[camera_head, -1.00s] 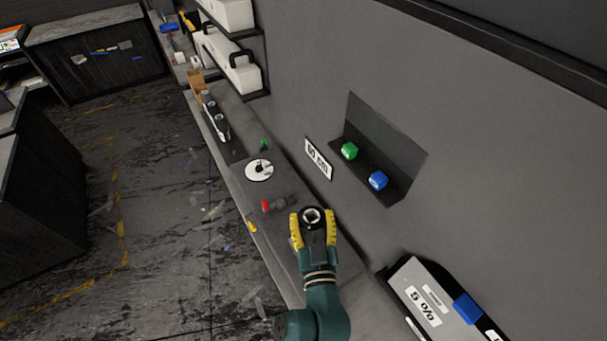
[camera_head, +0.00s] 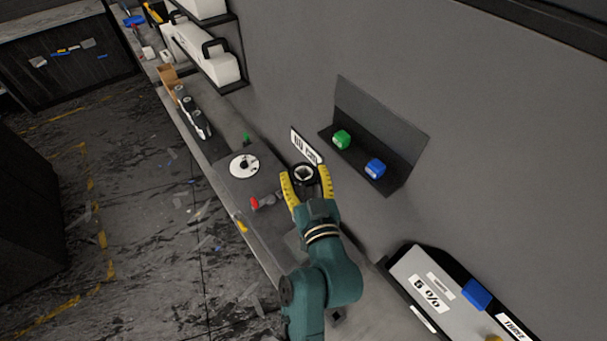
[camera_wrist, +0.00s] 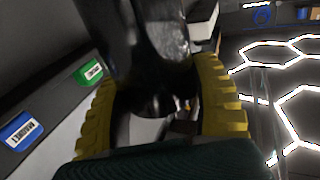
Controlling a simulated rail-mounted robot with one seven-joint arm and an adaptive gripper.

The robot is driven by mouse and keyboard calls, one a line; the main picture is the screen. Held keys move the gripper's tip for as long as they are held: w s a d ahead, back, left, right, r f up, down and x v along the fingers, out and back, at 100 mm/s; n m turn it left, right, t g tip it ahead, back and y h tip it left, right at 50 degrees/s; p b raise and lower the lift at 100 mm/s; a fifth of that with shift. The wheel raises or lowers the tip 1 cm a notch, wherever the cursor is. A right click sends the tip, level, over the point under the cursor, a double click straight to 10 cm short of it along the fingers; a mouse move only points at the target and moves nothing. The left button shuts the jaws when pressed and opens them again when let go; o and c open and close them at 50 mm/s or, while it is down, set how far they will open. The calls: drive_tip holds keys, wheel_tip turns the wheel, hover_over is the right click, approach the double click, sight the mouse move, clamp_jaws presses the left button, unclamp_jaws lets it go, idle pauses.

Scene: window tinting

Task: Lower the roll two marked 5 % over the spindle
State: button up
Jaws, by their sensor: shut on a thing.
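My gripper (camera_head: 306,182) has yellow fingers closed around a dark roll (camera_head: 304,173) with a pale hollow core, held upright above the workbench. In the wrist view the glossy black roll (camera_wrist: 140,45) stands between the yellow fingers and fills the upper middle. No 5 % mark on the held roll is readable. A white disc (camera_head: 244,166) with a dark centre post, likely the spindle, sits on the bench to the left of the roll and apart from it. In the wrist view a pale round surface, partly hidden, shows beyond the roll.
A red-tipped tool (camera_head: 260,202) lies on the bench beside my gripper. A wall shelf holds a green block (camera_head: 341,140) and a blue block (camera_head: 375,168). A white sign (camera_head: 306,146) is behind the roll.

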drive_tip(key=shift+f+b, duration=7.75)
drive_tip(key=shift+f, duration=0.5)
drive_tip(key=o, duration=1.3)
drive_tip(key=shift+f, duration=0.2)
drive_tip(key=v, duration=1.2)
drive_tip(key=shift+r, duration=0.1)
